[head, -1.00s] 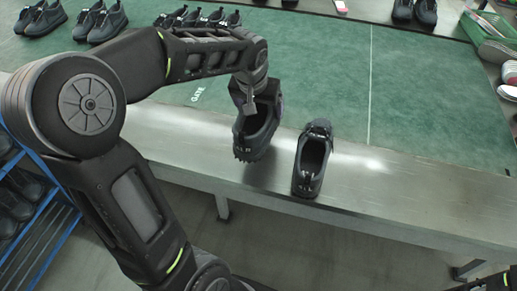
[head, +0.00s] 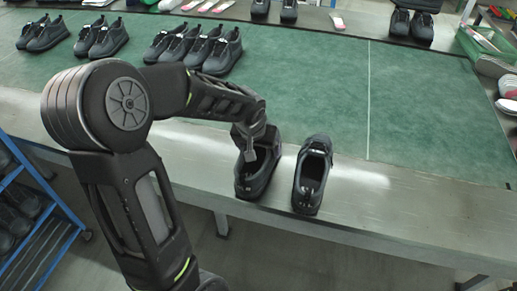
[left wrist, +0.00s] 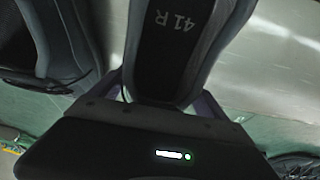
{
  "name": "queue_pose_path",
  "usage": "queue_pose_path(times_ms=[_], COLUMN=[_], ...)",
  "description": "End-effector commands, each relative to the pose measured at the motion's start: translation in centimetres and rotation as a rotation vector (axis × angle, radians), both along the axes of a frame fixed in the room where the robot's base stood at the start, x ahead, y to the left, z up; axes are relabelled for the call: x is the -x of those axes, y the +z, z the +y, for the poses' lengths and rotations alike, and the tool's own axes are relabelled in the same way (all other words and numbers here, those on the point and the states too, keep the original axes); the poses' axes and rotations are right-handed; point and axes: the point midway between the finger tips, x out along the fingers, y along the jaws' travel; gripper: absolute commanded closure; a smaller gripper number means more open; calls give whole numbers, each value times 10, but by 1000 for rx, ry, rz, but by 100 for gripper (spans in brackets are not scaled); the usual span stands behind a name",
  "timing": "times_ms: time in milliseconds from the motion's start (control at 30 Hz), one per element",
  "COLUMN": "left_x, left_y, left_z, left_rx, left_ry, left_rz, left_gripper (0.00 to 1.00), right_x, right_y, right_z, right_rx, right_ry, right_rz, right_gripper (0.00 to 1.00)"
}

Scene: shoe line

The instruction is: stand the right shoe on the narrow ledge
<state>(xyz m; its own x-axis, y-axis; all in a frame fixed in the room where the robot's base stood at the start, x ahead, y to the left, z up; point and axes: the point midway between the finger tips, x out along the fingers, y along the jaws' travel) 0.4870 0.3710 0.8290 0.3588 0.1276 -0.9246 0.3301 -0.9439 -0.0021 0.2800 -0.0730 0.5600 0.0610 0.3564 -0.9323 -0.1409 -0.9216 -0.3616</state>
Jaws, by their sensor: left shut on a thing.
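The right shoe (head: 264,178), dark grey to black, is upright over the narrow bare metal ledge (head: 400,200) in the head view. My left gripper (head: 250,152) is shut on its upper. In the left wrist view the right shoe (left wrist: 185,45) shows the mark "41 R" inside. Its sole is at ledge level, but I cannot tell whether it touches. A matching shoe (head: 312,178) stands on the ledge just to its right, with a small gap. That shoe also shows at the left of the left wrist view (left wrist: 55,35). My right gripper is out of view.
The green mat (head: 310,80) borders the ledge behind, with several dark shoes (head: 190,48) at its back left. A blue rack (head: 50,215) with shoes stands at lower left. The ledge is clear right of the standing shoe. Its front edge drops to the floor.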

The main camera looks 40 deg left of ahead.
Motion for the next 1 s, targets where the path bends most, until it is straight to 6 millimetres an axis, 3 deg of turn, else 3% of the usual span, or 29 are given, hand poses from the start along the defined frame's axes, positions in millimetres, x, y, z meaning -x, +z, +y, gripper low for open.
queue_pose_path(times_ms=[400,433,500,600,1000], left_x=[-1,0,0,0,1], left_y=[-7,-7,-6,-6,1], left_z=[0,0,0,0,-1], left_rx=[0,1,1,1,0], left_ry=[1,1,1,1,1], left_rz=[-3,-1,-1,-1,-3], left_gripper=[77,13,8,0,0], right_x=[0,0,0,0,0], right_y=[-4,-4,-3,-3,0], right_z=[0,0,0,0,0], right_rx=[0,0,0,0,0], right_ry=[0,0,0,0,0], right_rz=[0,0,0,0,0], right_gripper=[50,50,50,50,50])
